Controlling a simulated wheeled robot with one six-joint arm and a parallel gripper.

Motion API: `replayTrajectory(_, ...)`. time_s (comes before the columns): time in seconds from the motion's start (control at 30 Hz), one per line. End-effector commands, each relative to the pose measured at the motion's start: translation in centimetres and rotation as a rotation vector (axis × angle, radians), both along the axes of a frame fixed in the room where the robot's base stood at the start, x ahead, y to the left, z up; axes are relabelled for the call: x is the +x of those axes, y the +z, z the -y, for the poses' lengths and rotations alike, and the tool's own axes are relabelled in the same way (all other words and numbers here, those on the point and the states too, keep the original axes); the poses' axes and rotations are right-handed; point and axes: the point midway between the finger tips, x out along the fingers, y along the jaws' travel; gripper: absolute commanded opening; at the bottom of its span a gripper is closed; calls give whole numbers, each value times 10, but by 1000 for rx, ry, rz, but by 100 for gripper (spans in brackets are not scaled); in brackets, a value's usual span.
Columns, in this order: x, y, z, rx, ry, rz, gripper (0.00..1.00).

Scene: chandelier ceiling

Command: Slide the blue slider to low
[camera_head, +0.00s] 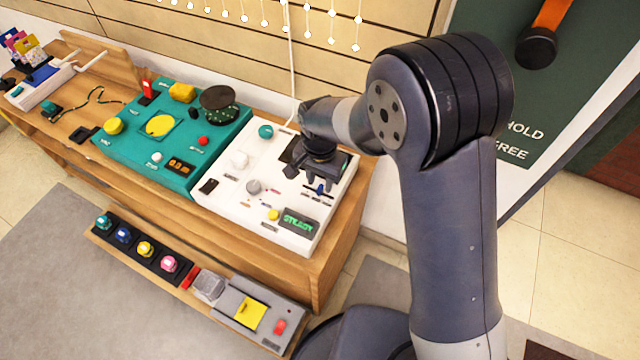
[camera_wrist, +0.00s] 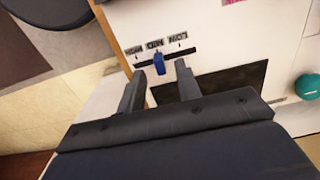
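The blue slider (camera_wrist: 159,63) sits in a dark slot on the white panel (camera_head: 225,197). In the wrist view, upside-down labels HIGH, MID and LOW run from left to right beside the slot, and the slider stands at about MID. My gripper (camera_wrist: 159,68) is open, with one fingertip on each side of the slider and a visible gap to both. In the head view my gripper (camera_head: 308,182) is over the right part of the white panel, and the blue slider (camera_head: 320,188) shows just beside it. The fingertips' height above the panel is unclear.
The white panel also carries a grey knob (camera_head: 254,187), a yellow button (camera_head: 273,214), a green display (camera_head: 299,222) and a teal knob (camera_head: 265,131). A teal panel (camera_head: 130,148) stands to its left on the wooden table (camera_head: 335,235). A wall is behind.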

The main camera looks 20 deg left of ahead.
Motion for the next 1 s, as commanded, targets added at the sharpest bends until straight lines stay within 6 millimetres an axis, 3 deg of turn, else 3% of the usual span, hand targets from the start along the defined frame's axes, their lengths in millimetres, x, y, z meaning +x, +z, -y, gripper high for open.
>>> replayTrajectory(0.2,0,-21,0,-1,0,0,33)
replayTrajectory(0.53,0,-24,0,0,0,0,32)
replayTrajectory(0.9,0,-24,0,0,0,0,2)
replayTrajectory(1.0,0,-24,0,0,0,0,0)
